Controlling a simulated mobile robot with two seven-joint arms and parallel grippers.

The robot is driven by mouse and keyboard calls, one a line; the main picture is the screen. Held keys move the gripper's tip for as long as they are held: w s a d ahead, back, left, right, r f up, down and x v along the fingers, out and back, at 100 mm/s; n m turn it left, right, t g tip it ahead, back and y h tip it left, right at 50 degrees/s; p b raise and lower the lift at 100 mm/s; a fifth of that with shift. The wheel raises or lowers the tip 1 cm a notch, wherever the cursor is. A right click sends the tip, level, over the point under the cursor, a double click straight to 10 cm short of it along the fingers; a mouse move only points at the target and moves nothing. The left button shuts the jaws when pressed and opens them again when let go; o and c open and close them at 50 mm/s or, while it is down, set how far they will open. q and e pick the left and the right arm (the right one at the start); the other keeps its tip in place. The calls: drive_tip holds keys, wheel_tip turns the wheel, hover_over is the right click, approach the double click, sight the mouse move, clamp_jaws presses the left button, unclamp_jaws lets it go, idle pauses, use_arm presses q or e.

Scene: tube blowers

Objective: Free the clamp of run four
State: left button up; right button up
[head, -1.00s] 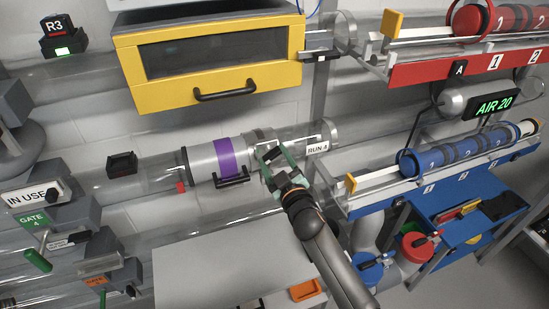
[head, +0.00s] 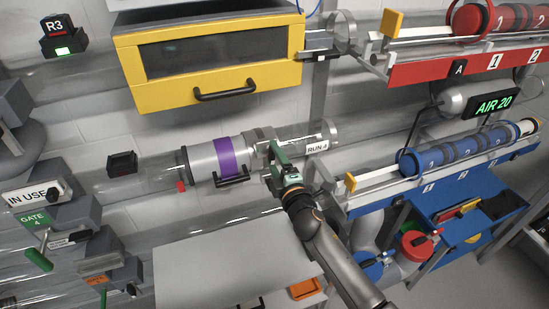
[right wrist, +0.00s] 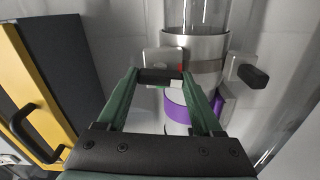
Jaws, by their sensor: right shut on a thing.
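The run four tube carries a RUN 4 label (head: 317,147). A metal clamp band (head: 252,140) circles it just right of the purple-banded section (head: 228,155). My right gripper (head: 274,152) is at the front of this clamp. In the right wrist view, its green fingers are shut on a black clamp handle (right wrist: 161,76). The metal band (right wrist: 205,47) and a small red mark show just behind the handle. In the head view the gripper hides most of the handle. My left gripper is not in view.
A yellow drawer unit (head: 215,85) hangs above the tube. A black handle (head: 232,181) juts from below the purple band. A blue rack (head: 440,165) stands close on the right. A grey box top (head: 225,262) lies below.

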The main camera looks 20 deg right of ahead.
drive_tip(key=shift+n, duration=0.7)
drive_tip(key=o, duration=1.4)
drive_tip(key=shift+c, duration=0.2)
drive_tip(key=s, duration=1.2)
drive_tip(key=shift+s+d+b, duration=0.25)
drive_tip(key=shift+b, duration=0.2)
